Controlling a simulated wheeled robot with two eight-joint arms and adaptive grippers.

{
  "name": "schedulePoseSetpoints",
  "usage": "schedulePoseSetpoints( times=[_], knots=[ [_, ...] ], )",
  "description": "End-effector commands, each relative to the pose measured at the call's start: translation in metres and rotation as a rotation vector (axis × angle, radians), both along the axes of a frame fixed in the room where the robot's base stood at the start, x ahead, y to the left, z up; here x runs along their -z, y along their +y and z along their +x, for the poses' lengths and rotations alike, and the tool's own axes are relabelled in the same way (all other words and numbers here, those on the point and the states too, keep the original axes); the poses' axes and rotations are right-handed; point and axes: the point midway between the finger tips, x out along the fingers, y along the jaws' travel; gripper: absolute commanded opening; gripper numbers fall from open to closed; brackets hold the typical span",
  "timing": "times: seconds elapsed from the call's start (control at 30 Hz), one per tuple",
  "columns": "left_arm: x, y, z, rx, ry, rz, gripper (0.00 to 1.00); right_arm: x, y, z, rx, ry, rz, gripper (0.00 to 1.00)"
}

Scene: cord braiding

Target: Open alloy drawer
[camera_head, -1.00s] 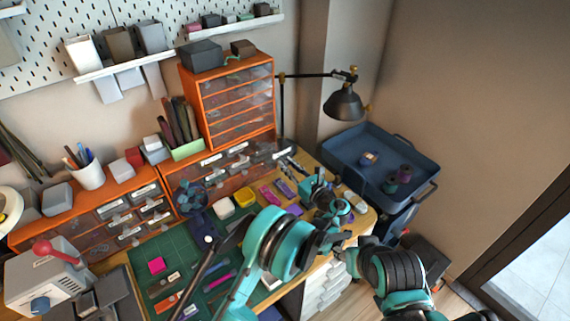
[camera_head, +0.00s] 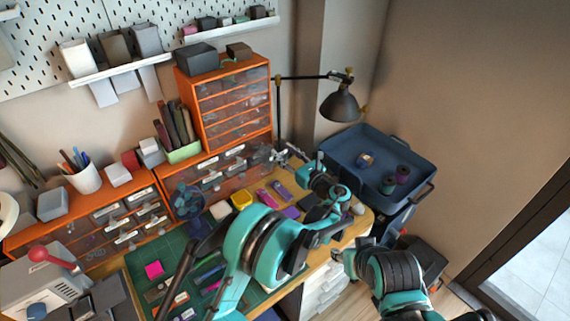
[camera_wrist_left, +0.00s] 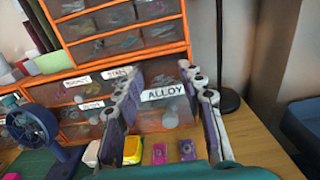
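The alloy drawer (camera_wrist_left: 160,117) is a clear-fronted drawer in the low orange cabinet, with a white label reading ALLOY (camera_wrist_left: 163,92). It looks shut, its front level with the cabinet face. My left gripper (camera_wrist_left: 158,80) is open and empty, with one finger on each side of the label in the wrist view. Whether the fingers touch the drawer I cannot tell. In the head view the left gripper (camera_head: 287,154) is at the right end of the low cabinet and partly hides that drawer. My right arm (camera_head: 395,275) is at the lower right; its finger state is unclear.
A yellow box (camera_wrist_left: 133,149) and pink and purple pieces lie on the table before the cabinet. A blue fan (camera_wrist_left: 32,125) stands at the left. A black lamp (camera_head: 341,104) stands to the right, beside a blue tray cart (camera_head: 350,143).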

Motion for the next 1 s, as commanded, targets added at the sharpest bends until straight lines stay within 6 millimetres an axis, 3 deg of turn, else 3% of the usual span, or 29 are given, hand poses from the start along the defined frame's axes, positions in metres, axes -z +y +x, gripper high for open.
schedulePoseSetpoints(
  times=[0.1, 0.23, 0.77, 0.87, 1.0],
  knots=[
    [-0.019, 0.0, 0.0, 0.0, 0.0, 0.0, 0.39, 0.0, 0.0, 0.0, 0.0, 0.0, 0.0, 0.43],
    [-0.031, 0.0, 0.0, 0.0, 0.0, 0.0, 0.39, 0.0, 0.0, 0.0, 0.0, 0.0, 0.0, 0.43],
    [-0.035, 0.003, 0.0, -0.002, 0.001, -0.01, 0.39, 0.0, 0.0, 0.0, 0.0, 0.0, 0.0, 0.43],
    [-0.041, 0.02, -0.002, -0.016, 0.002, -0.08, 0.39, 0.0, 0.0, 0.0, 0.0, 0.0, 0.0, 0.43],
    [-0.056, 0.073, -0.015, -0.07, -0.004, -0.327, 0.39, 0.0, 0.0, 0.0, 0.0, 0.0, 0.0, 0.43]
  ],
)
